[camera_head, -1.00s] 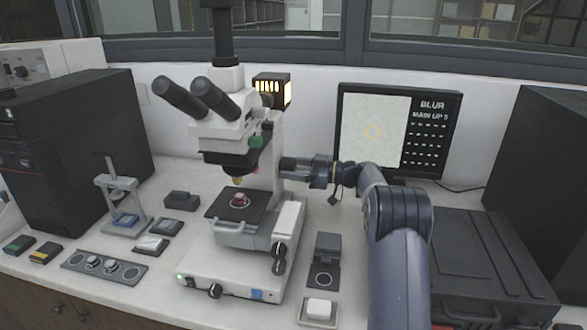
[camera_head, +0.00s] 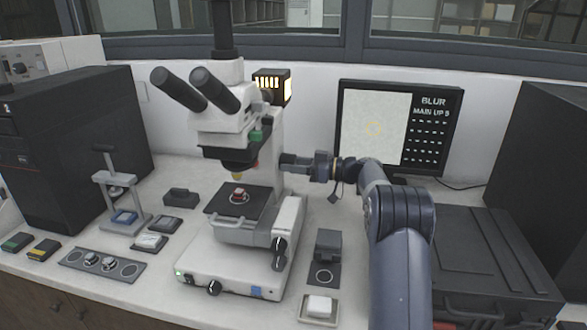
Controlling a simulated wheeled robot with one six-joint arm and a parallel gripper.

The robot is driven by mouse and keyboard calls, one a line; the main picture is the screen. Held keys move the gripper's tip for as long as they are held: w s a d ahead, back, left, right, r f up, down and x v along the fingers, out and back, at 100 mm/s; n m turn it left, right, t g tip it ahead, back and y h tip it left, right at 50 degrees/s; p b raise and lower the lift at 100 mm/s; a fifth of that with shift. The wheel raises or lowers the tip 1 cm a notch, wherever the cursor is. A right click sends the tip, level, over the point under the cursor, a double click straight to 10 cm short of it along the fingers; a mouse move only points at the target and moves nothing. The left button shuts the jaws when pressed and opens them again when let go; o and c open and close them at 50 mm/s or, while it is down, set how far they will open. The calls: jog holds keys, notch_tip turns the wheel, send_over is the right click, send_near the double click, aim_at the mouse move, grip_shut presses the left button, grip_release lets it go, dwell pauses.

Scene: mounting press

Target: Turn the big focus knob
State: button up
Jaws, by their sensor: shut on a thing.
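The white microscope (camera_head: 262,135) stands upright on the bench with its two black eyepieces at the upper left. Its dark stage (camera_head: 226,208) carries a small red specimen (camera_head: 239,194). My gripper (camera_head: 284,161) reaches in from the right and is shut at the right side of the microscope's column, on the big focus knob, which the jaws largely hide. Smaller black knobs (camera_head: 279,250) show lower down on the right of the base. The monitor (camera_head: 400,125) reads "BLUR" and "MAIN UP", with a faint yellow ring on its pale panel.
A small dark block (camera_head: 328,244) and a tray with a white piece (camera_head: 319,307) lie on the bench below my arm. A black case (camera_head: 480,250) is at the right. A hand press (camera_head: 116,185) and a knob panel (camera_head: 102,263) are at the left.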

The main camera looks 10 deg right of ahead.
jog(key=m+b, duration=0.1)
jog(key=m, duration=0.1)
jog(key=shift+m, duration=0.4)
jog(key=m, duration=0.3)
jog(key=shift+r+m, duration=0.1)
jog(key=shift+m, duration=0.2)
jog(key=m+p, duration=0.1)
jog(key=m, duration=0.2)
jog(key=shift+s+r+p, duration=0.1)
jog(key=shift+r+p, duration=0.05)
jog(key=shift+p, duration=0.15)
jog(key=m+p, duration=0.2)
jog(key=m, duration=0.2)
jog(key=m+p, duration=0.2)
jog(key=m, duration=0.1)
jog(key=shift+r+m+g, duration=0.15)
jog(key=shift+m+g, duration=0.15)
jog(key=shift+g, duration=0.1)
jog(key=m+p, duration=0.2)
jog(key=m, duration=0.1)
jog(key=m+p, duration=0.3)
jog(key=m, duration=0.1)
jog(key=shift+m, duration=0.3)
jog(key=shift+m+p, duration=0.55)
jog(key=shift+m, duration=0.65)
